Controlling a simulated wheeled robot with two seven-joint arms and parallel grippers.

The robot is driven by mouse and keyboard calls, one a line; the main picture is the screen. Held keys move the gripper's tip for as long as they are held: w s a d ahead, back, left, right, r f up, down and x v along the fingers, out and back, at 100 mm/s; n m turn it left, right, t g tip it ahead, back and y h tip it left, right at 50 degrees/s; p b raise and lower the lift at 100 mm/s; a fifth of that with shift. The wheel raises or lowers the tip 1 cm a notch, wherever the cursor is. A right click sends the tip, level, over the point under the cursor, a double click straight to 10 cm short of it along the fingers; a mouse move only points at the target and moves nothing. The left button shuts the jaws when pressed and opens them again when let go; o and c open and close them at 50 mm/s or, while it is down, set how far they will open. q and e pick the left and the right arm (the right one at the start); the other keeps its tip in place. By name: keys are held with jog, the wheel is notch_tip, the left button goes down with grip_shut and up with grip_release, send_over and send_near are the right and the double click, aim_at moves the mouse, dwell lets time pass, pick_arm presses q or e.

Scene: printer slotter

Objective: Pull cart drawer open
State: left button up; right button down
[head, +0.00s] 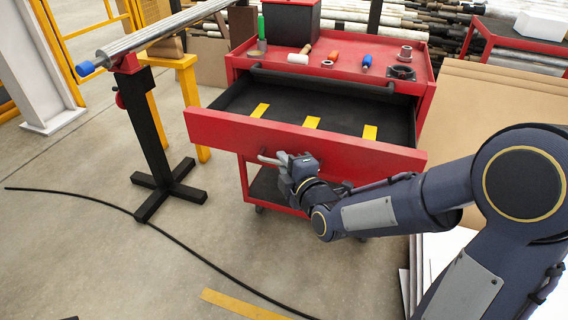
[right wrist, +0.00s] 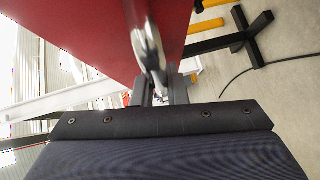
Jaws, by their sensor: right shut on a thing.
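The red cart (head: 425,65) stands in the middle of the head view with its drawer (head: 225,128) pulled well out toward me. The drawer is dark inside, with several yellow pieces on its floor. A metal handle (head: 268,160) sits on the drawer's front face. My right gripper (head: 284,163) is at that handle and shut on it. In the right wrist view the handle (right wrist: 148,50) runs down between the two fingers (right wrist: 160,92), close to the red drawer front. My left gripper is not in view.
Tools, a hammer (head: 300,57) and a black box (head: 291,22) are on the cart top. A roller stand (head: 150,130) is to the left. A black cable (head: 170,232) lies across the floor. Cardboard sheets (head: 490,95) are at the right.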

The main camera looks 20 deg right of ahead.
jog(key=c, duration=1.5)
grip_release()
jog(key=shift+o, duration=0.2)
jog(key=p+v, duration=0.2)
jog(key=v, duration=0.5)
jog(key=shift+s, duration=0.35)
jog(key=shift+d, duration=0.15)
